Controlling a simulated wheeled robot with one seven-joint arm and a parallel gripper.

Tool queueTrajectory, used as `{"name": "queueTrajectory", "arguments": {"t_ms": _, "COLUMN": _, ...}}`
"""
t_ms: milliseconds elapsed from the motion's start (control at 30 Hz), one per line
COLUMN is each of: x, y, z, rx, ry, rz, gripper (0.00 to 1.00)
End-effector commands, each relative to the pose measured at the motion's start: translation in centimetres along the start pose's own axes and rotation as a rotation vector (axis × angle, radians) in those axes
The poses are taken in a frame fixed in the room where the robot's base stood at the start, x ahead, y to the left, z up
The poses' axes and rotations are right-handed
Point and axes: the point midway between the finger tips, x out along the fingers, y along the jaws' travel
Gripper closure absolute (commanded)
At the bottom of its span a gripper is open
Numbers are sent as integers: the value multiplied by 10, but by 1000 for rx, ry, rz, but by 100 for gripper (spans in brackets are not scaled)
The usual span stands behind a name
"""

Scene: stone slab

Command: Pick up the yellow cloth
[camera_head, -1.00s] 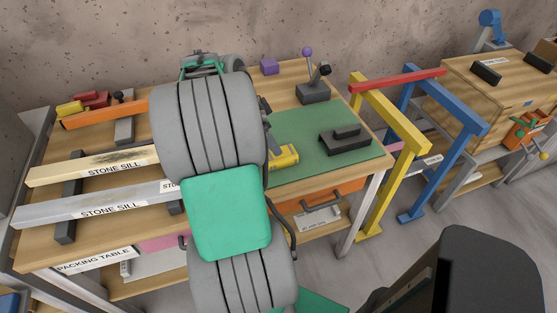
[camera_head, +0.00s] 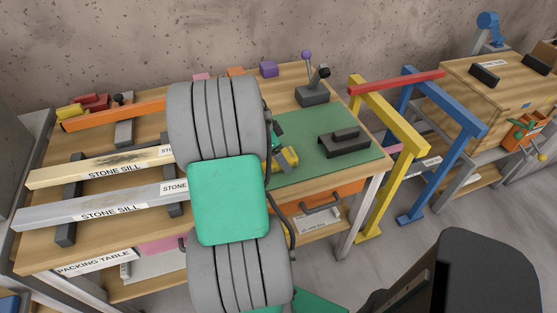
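The yellow cloth (camera_head: 291,157) lies on the left part of the green mat (camera_head: 350,152) on the workbench. It shows as a small yellow patch, partly hidden by my arm. My gripper (camera_head: 278,152) is mostly hidden behind my grey and green arm. A bit of its dark and green end shows right beside or over the cloth. I cannot tell whether it touches the cloth or whether its fingers are open.
A black block (camera_head: 343,144) sits on the mat right of the cloth. Stone sills (camera_head: 100,208) lie left. Yellow (camera_head: 395,120) and blue (camera_head: 450,115) frames stand right of the bench.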

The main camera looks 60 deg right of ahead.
Motion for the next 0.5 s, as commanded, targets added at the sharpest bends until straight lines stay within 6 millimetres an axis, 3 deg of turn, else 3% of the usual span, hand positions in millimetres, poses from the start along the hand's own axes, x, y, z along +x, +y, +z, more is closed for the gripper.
{"name": "queueTrajectory", "arguments": {"t_ms": 500, "x": 3, "y": 0, "z": 1, "rx": 0, "ry": 0, "rz": 0, "gripper": 15}}
